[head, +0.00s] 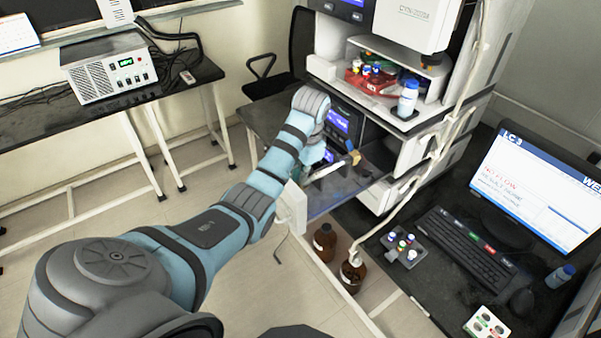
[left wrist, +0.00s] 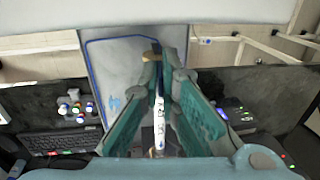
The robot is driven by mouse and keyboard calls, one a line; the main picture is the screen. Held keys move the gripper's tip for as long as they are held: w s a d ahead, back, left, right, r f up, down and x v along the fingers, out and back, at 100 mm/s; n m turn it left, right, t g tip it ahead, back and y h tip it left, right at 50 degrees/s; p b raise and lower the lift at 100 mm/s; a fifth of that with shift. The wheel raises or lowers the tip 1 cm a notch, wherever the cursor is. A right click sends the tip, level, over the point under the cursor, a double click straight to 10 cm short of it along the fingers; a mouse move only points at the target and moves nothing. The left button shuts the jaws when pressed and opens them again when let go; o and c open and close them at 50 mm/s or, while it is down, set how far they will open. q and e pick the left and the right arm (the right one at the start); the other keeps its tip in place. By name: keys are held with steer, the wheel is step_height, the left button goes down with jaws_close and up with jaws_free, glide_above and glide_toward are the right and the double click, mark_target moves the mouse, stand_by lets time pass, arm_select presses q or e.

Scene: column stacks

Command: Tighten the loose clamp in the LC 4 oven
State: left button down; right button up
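My left arm reaches to the open bay of the middle instrument stack in the head view; the arm hides most of the left gripper there. In the left wrist view, the teal fingers of my left gripper (left wrist: 162,65) come close together at their tips. A white labelled column (left wrist: 159,120) shows upright in the gap between them. A tan piece (left wrist: 152,57), perhaps the clamp, lies at the fingertips; I cannot tell whether they touch it. A small yellowish piece (head: 355,157) shows beside the bay in the head view. My right gripper is not in view.
A monitor (head: 535,185) reading LC-3 and a keyboard (head: 465,250) stand on the right bench. Brown bottles (head: 352,271) stand below the stack. Open floor lies left.

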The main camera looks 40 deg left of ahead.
arm_select(q)
steer(key=y, duration=0.1)
steer(key=d+t+y, duration=0.1)
steer(key=y, duration=0.1)
steer(key=shift+s+d+f, duration=0.15)
steer(key=shift+s+d, duration=0.05)
steer(key=shift+d, duration=0.1)
steer(key=shift+s+d+f+t+y, duration=0.1)
steer(key=shift+d+f+t+y, duration=0.1)
steer(key=shift+y, duration=0.45)
steer(key=shift+s+d+f+t+y, duration=0.1)
steer(key=shift+d+t+y, duration=0.1)
steer(key=shift+y, duration=0.5)
steer(key=shift+d+f+t+y, duration=0.15)
steer(key=shift+t+y, duration=0.05)
steer(key=shift+y, duration=0.45)
steer(key=c, duration=1.8)
jaws_free()
steer(key=shift+s, duration=0.1)
steer(key=shift+d, duration=0.1)
steer(key=v, duration=0.7)
steer(key=shift+s+d+r, duration=0.1)
steer(key=shift+d+r, duration=0.1)
steer(key=shift+d, duration=0.05)
